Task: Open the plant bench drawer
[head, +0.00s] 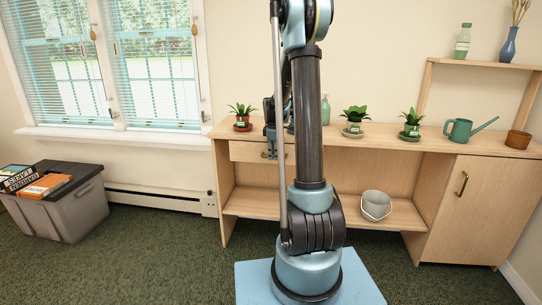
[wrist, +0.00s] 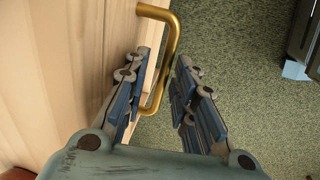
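The plant bench (head: 390,140) is pale wood and stands along the back wall. Its drawer (head: 247,151) is under the left end of the top. The drawer front looks flush with the bench, but my arm covers its right part. The brass drawer handle (wrist: 173,40) shows clearly in the wrist view, standing off the wood. My gripper (wrist: 162,66) is open, with one finger on each side of the handle. The left finger is on the wood side and the right finger is on the outer side. I see no clear grip on the handle. In the head view my gripper (head: 270,140) is partly hidden behind my arm.
Potted plants (head: 242,115), a spray bottle (head: 325,109) and a watering can (head: 460,129) stand on the bench top. A bucket (head: 376,204) sits on the lower shelf. A grey storage bin (head: 75,212) stands at left. The green carpet (head: 165,260) between is clear.

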